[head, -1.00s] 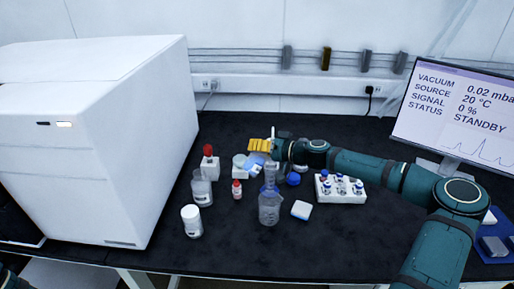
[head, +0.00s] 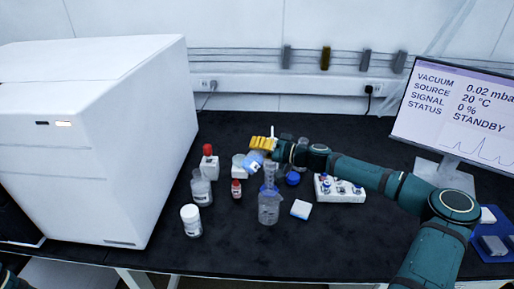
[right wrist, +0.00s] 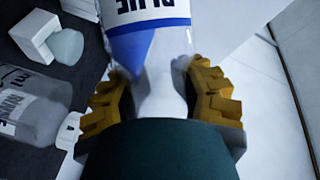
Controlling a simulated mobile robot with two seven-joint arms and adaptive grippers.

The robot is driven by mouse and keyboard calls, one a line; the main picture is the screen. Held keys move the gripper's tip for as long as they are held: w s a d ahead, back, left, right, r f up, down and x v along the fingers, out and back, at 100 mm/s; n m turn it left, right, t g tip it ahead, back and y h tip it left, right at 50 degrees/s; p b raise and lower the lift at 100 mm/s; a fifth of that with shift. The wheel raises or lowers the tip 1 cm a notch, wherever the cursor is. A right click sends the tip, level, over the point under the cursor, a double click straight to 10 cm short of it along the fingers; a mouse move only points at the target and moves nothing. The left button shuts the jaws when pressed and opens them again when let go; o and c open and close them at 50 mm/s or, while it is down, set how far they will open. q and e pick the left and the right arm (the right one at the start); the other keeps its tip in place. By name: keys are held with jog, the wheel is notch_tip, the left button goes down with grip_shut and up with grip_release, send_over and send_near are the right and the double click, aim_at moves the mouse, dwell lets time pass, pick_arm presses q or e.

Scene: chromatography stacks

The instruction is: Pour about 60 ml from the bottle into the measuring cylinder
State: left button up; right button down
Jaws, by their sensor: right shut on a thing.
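The bottle (head: 254,163), with a white label and blue contents, is tilted in my right gripper (head: 262,145). In the right wrist view the gripper's yellow fingers are shut around the bottle, whose label (right wrist: 150,10) reads BLUE. The measuring cylinder (head: 269,177) appears as a clear, narrow upright vessel just right of and below the bottle. The bottle's lower end is close to the cylinder's top; I cannot tell whether they touch or whether liquid is flowing. The liquid level in the cylinder is too small to read. My left gripper is out of view.
A clear bottle (head: 268,210) stands in front of the cylinder. To the left are a small red-capped vial (head: 236,190), a beaker (head: 201,190) and a white-capped jar (head: 191,220). A blue cap (head: 293,179) and a white vial rack (head: 345,196) lie right. The front bench is clear.

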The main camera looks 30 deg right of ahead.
dwell(0.3)
jog(key=shift+d+m, duration=0.15)
jog(key=shift+m, duration=0.45)
jog(key=shift+w+d+m+t+y, duration=0.1)
jog(key=shift+m+t+y, duration=0.25)
jog(key=shift+m, duration=0.25)
jog(key=shift+w+r+m, duration=0.1)
jog(key=shift+w+m, duration=0.1)
jog(key=shift+m, duration=0.3)
jog(key=shift+t, duration=0.25)
